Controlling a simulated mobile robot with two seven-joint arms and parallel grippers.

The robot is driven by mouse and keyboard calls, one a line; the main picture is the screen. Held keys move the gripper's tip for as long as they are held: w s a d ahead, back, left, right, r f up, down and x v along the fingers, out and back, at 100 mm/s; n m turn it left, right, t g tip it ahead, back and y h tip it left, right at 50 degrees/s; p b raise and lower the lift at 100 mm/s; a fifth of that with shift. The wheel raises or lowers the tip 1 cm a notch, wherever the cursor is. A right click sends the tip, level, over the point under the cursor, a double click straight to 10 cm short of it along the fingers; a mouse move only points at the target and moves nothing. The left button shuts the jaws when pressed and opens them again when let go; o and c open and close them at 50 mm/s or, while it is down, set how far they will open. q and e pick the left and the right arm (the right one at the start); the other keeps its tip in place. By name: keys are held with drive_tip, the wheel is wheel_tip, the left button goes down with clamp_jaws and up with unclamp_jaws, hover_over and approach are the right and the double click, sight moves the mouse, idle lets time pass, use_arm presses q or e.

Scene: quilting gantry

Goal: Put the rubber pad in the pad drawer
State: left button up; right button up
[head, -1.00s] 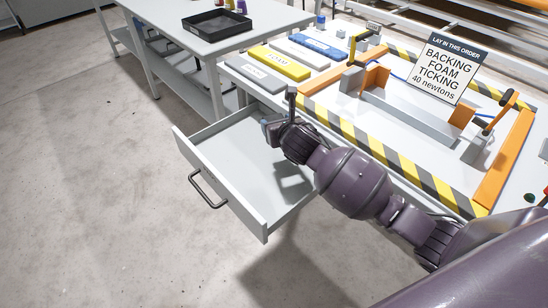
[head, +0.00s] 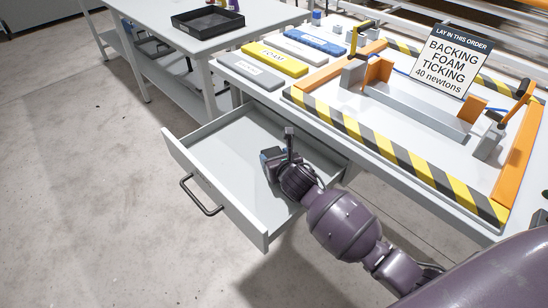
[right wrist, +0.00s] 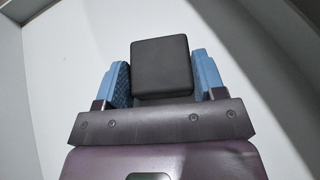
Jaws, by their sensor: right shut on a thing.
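The pad drawer (head: 232,144) is pulled open and looks empty apart from my gripper in the head view. My right gripper (head: 270,158) reaches down into the drawer, over its floor. In the right wrist view my right gripper (right wrist: 163,85) has its two blue fingers on either side of a dark, square-faced block, the rubber pad (right wrist: 161,67), and is shut on it. The pad is mostly hidden by the gripper in the head view. I cannot tell whether it touches the drawer floor. My left gripper is not in view.
The worktable above the drawer holds grey, yellow and blue labelled slabs (head: 275,60), an orange frame with striped edges and a sign (head: 452,64). A side table with a black tray (head: 208,22) stands behind. The drawer's front (head: 215,195) and side walls surround my gripper.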

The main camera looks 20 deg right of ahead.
drive_tip(key=shift+r, duration=0.1)
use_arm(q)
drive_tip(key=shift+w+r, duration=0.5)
use_arm(e)
drive_tip(key=o, duration=1)
drive_tip(key=shift+o, duration=0.2)
drive_tip(key=shift+s+r, duration=0.15)
drive_tip(key=p+v, duration=0.3)
drive_tip(key=v, duration=0.7)
drive_tip(key=shift+s+a+r, duration=0.1)
drive_tip(key=shift+s+r, duration=0.15)
drive_tip(key=shift+s, duration=0.35)
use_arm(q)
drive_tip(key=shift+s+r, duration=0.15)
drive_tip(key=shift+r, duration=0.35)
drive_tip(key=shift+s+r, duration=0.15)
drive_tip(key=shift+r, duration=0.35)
use_arm(e)
drive_tip(key=shift+s, duration=0.2)
